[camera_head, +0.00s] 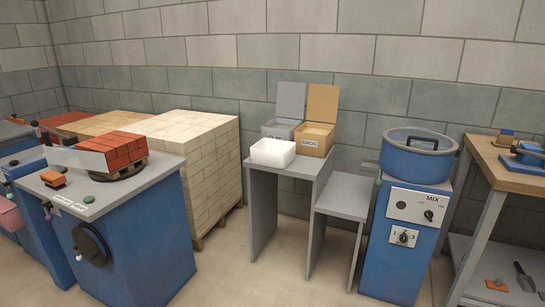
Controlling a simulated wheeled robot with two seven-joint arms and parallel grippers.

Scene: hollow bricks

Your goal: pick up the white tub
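The white tub (273,152) sits upright on the top of a grey stand (263,185) in the middle of the view. It is a low, box-shaped tub and nothing is touching it from the front. Its inside cannot be made out clearly. Neither of my grippers is in view.
Behind the tub stand a grey bin (279,127) and an orange-brown bin (314,139), both with raised lids. A lower grey shelf (345,196) and a blue mixer (410,225) are to the right. A blue machine (135,245) carrying red bricks (124,149) is at left. Floor (285,270) is clear in front.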

